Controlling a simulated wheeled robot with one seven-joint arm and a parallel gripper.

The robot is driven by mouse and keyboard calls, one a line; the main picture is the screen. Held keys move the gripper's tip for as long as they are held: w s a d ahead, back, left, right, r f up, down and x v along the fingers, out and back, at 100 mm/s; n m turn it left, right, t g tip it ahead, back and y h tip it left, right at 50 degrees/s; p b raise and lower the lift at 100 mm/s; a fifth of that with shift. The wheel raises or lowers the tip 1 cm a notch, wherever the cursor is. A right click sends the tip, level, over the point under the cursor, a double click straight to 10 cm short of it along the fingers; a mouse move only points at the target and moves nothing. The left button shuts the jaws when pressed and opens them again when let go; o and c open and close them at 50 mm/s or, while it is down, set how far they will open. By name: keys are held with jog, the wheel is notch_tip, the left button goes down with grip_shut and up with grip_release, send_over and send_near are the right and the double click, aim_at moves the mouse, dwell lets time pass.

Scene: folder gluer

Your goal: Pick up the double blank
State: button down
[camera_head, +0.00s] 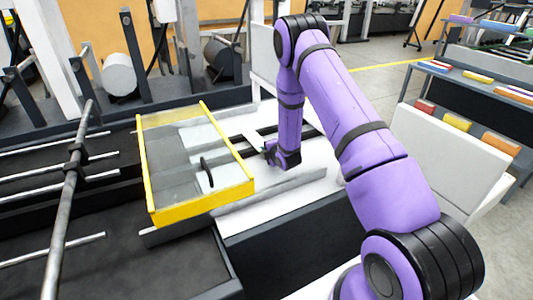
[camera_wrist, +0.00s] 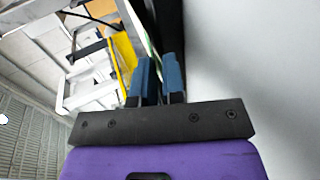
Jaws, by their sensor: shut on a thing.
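My gripper (camera_head: 268,153) is low over the white bed of the machine, just right of the yellow-framed guard. In the wrist view its two blue fingers (camera_wrist: 160,78) stand close together, shut on a thin sheet, the double blank (camera_wrist: 138,28), which runs up and left from between them. Only a narrow edge of the blank shows there. In the head view a small pale patch left of the gripper may be the blank, but I cannot tell it from the white bed.
The clear guard with a yellow frame (camera_head: 205,204) is close to the left of my gripper; it also shows in the wrist view (camera_wrist: 122,62). A round bar (camera_head: 68,200) crosses the dark belts at left. A shelf with coloured blocks (camera_head: 480,77) stands at right.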

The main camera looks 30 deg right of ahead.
jog(key=shift+r, duration=0.5)
jog(key=f+v, duration=0.1)
jog(key=v, duration=1.4)
jog(key=shift+s, duration=0.15)
